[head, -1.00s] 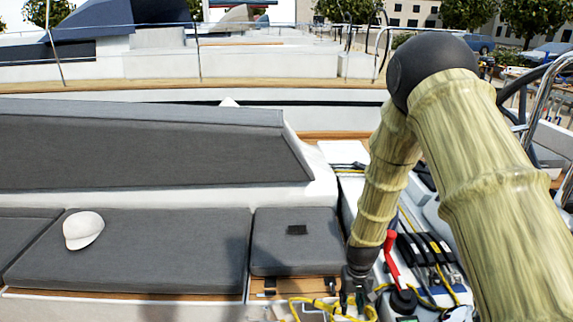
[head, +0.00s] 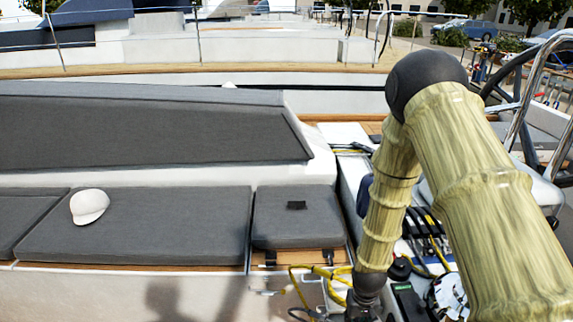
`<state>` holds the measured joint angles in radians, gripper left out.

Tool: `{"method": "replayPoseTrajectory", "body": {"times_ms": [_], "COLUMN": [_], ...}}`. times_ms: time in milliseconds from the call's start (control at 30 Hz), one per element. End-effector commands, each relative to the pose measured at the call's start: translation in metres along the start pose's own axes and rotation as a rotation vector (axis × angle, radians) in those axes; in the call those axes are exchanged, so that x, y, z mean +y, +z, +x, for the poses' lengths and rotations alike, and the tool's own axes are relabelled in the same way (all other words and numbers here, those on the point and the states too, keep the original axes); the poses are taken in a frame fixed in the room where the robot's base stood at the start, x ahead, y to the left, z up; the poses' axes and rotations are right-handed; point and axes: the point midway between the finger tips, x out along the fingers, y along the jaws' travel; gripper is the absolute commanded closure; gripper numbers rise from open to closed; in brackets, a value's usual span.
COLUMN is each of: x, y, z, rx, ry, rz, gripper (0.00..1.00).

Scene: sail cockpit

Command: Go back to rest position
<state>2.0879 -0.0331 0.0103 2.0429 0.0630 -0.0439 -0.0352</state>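My arm comes in from the lower right in the head view, with a bamboo-like surface and a dark elbow joint. Its forearm points down beside the right end of the grey seat cushions. The dark wrist end of my arm shows at the bottom edge, but the gripper's fingers are below the picture. I cannot see whether they hold anything.
A white cap (head: 89,206) lies on the long grey cushion (head: 170,240). A small black item (head: 297,205) lies on the short cushion (head: 280,228). A yellow rope (head: 303,283) hangs by the cushion's front. Black rope clutches (head: 428,228) and a steering wheel (head: 508,80) are at right.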

Motion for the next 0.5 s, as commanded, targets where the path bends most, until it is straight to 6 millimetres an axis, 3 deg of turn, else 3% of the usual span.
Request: {"method": "replayPoseTrajectory", "body": {"times_ms": [167, 300, 500], "x": [0.006, 0.012, 0.016], "y": [0.059, 0.126, 0.223], "z": [0.058, 0.104, 0.149], "rx": [-0.011, -0.013, -0.012], "ry": [0.001, 0.000, -0.005], "rz": [0.009, 0.018, 0.032], "gripper": [0.68, 0.68, 0.68]}}
